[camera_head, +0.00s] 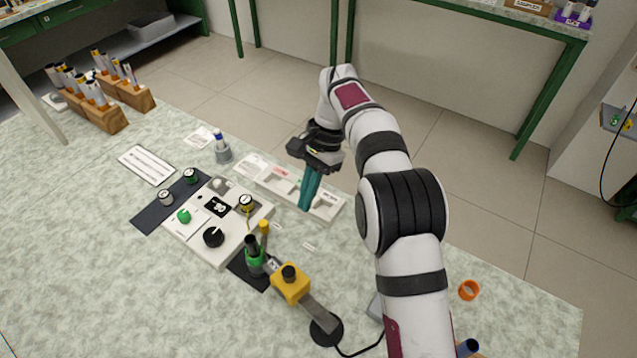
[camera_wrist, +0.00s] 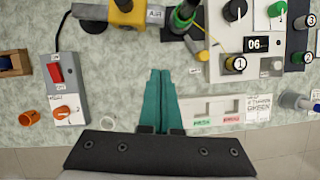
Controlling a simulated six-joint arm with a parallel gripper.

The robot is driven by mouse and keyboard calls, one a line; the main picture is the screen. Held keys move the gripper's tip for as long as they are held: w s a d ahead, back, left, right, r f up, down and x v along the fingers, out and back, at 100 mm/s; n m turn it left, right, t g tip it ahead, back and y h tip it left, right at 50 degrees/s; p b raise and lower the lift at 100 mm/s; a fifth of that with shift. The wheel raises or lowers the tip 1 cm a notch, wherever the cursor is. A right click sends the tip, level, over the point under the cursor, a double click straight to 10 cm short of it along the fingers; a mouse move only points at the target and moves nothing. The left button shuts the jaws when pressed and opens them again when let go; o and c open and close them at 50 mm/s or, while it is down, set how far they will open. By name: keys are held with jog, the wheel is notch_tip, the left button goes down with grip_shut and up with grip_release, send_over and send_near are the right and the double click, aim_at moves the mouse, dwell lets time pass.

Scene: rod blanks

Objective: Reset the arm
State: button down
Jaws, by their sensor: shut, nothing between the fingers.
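My gripper (camera_head: 307,205) is above the table, over the pale tray with label cards (camera_head: 328,207). Its teal fingers are together with nothing between them. In the wrist view the closed fingers (camera_wrist: 160,75) point at bare tabletop, beside the tray (camera_wrist: 205,122). My arm reaches in from the lower right of the head view and bends over the table's far edge.
A white panel with knobs (camera_head: 235,245), a green-and-black fixture (camera_head: 254,257) and a yellow device (camera_head: 291,283) stand left of my arm. Wooden blocks with rods (camera_head: 105,115) are at the far left. An orange ring (camera_head: 469,290) lies at the right. Bare tabletop is at front left.

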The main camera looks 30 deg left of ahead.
jog(key=s+d+r+m+t+y, duration=0.1)
jog(key=d+r, duration=0.4)
jog(key=d, duration=0.5)
jog(key=s+d+r+m+t, duration=0.1)
jog(key=d+r, duration=0.5)
jog(key=d, duration=0.3)
jog(key=s+d+f+m+t, duration=0.1)
jog(key=s+d+f, duration=0.1)
jog(key=s+d, duration=0.5)
jog(key=s+d+f+t, duration=0.1)
jog(key=s+d+f, duration=0.1)
jog(key=s+d, duration=0.5)
jog(key=s, duration=0.3)
jog(key=shift+s+d+f+m, duration=0.15)
jog(key=shift+s+f+m, duration=0.1)
jog(key=shift+f+m, duration=0.15)
